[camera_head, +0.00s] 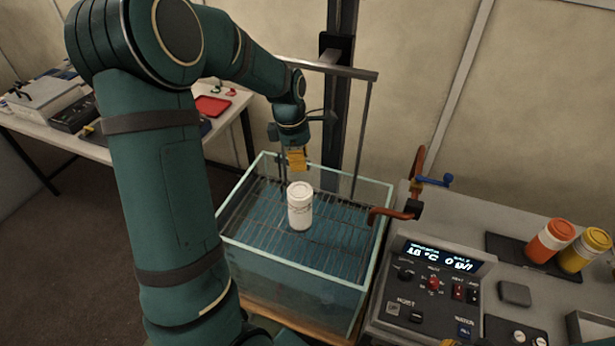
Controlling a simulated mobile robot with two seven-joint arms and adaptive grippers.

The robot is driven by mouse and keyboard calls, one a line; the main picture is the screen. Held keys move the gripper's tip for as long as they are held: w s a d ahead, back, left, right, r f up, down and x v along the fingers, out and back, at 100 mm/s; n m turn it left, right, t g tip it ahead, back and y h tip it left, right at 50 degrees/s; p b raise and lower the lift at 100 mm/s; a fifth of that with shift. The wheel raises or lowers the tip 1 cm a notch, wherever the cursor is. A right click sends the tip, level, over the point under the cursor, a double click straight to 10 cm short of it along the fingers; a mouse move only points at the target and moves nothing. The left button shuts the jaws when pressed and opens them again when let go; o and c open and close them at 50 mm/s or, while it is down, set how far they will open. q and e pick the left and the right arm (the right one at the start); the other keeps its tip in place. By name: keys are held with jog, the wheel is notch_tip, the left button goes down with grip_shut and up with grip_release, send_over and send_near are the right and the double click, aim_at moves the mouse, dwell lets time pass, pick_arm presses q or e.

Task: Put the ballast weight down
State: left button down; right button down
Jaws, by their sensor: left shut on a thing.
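My left gripper (293,144) points down above the glass tank (290,283) and is shut on a small yellow-brown block, which I take to be the ballast weight (297,160). The block hangs just above and behind a white capped cylinder (300,209) in this view; I cannot tell the exact gap between them. The cylinder stands upright on the wire rack (262,236) inside the tank. The gripper's fingertips are small and partly hidden. My right gripper is out of view.
A control panel (432,284) and orange and yellow jars (549,241) are on the right bench. A side table (230,113) holds a red tray (212,106).

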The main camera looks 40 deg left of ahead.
aim_at(300, 191)
pick_arm(q)
jog(key=shift+a+f, duration=0.15)
jog(key=shift+f, duration=0.15)
notch_tip(300, 191, down, 8)
jog(key=shift+s+f, duration=0.15)
jog(key=shift+f, duration=0.4)
jog(key=shift+f, duration=0.1)
jog(key=c, duration=0.8)
grip_release()
jog(key=shift+o, duration=0.2)
